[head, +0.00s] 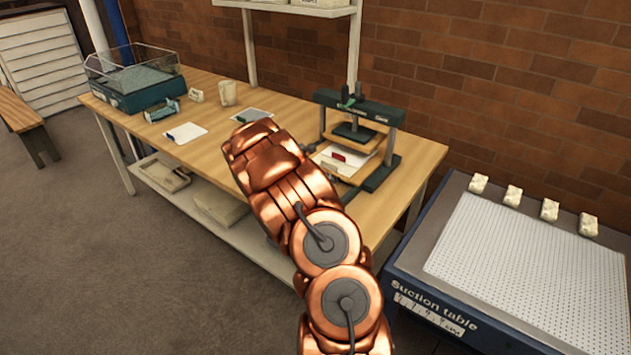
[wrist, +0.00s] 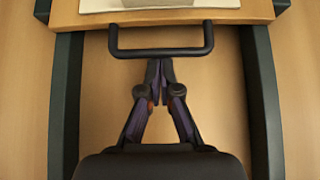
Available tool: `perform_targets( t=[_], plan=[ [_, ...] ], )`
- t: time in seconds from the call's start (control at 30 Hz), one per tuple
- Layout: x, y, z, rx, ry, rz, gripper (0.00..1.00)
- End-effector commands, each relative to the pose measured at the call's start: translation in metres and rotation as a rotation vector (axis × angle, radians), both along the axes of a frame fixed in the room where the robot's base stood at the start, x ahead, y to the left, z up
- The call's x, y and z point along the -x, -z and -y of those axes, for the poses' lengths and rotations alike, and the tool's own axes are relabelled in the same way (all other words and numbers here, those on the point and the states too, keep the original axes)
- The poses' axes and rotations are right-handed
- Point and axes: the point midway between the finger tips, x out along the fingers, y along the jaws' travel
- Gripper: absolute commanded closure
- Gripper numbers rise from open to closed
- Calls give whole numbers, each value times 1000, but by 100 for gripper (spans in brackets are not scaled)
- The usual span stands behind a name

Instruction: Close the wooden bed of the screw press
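The screw press (head: 378,112) stands on the wooden table, a dark frame with a plate hanging under its crossbar. Its wooden bed (head: 352,172) sticks out toward the front, with white sheets and a red label on it. In the wrist view the bed's front edge (wrist: 80,18) is at the top, with a dark bar handle (wrist: 190,52) on it. My gripper (wrist: 160,64) is centred at the handle, fingertips together at the bar's near side. Contact with the bar cannot be told. In the head view my copper arm hides most of the gripper.
The press's dark base rails (wrist: 262,100) run along both sides of my gripper. A suction table (head: 530,262) with several small blocks stands at the right.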

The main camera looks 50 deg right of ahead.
Motion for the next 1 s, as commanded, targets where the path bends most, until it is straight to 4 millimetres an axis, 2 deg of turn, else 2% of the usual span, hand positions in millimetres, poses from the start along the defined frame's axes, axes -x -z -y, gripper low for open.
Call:
perform_targets(
  t=[0.03,0.17,0.4,1.0],
  plan=[
    [0,-11,6,17,1,7,100],
    [-1,-10,-1,18,0,6,100],
    [-1,5,-43,9,-6,0,100],
    [3,-50,-109,4,-2,3,100]
  ],
)
